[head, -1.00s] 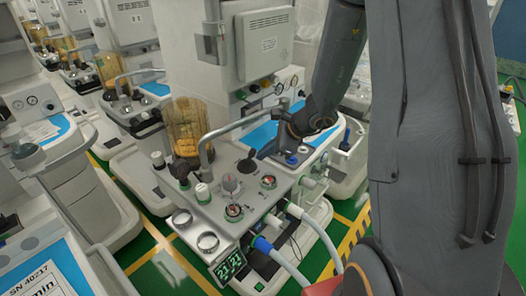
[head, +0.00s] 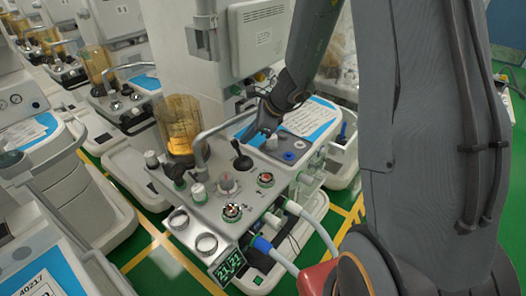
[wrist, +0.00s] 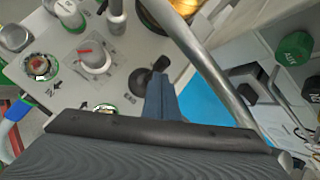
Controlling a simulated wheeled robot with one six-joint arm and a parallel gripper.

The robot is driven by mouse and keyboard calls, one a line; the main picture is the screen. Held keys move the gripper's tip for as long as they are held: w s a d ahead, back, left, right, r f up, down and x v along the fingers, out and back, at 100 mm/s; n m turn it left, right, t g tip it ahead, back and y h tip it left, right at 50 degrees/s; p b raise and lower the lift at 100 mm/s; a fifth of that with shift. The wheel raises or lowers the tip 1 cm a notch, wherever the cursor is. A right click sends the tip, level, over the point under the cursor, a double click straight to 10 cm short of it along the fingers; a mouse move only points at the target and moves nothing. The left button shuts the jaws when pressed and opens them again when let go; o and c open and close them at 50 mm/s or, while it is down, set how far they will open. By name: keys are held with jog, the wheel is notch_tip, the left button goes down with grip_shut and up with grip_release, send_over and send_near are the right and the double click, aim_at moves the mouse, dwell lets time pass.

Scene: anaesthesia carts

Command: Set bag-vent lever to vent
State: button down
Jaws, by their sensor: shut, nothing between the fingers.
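The black bag-vent lever (head: 242,161) stands on the grey top panel of the anaesthesia cart, its ball knob tilted up and to the left in the head view. In the wrist view the lever (wrist: 139,80) shows its round base and ball knob just beyond my fingertips. My gripper (head: 248,136) is shut and empty, just above and to the right of the lever in the head view. In the wrist view my gripper (wrist: 160,80) points at the knob; I cannot tell whether they touch. The lever's position labels are too small to read.
A curved metal rail (wrist: 215,75) runs close beside my gripper. An amber canister (head: 180,124) stands behind the panel. A white-and-red dial (wrist: 94,56) and several gauges sit nearby. Hoses (head: 304,224) hang at the front right.

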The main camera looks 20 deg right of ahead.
jog(key=shift+r, duration=0.1)
jog(key=shift+r+p, duration=0.65)
jog(key=shift+r, duration=0.05)
notch_tip(320, 180, up, 11)
jog(key=w+d, duration=0.2)
jog(key=d, duration=0.1)
jog(key=shift+w, duration=0.15)
dwell(0.4)
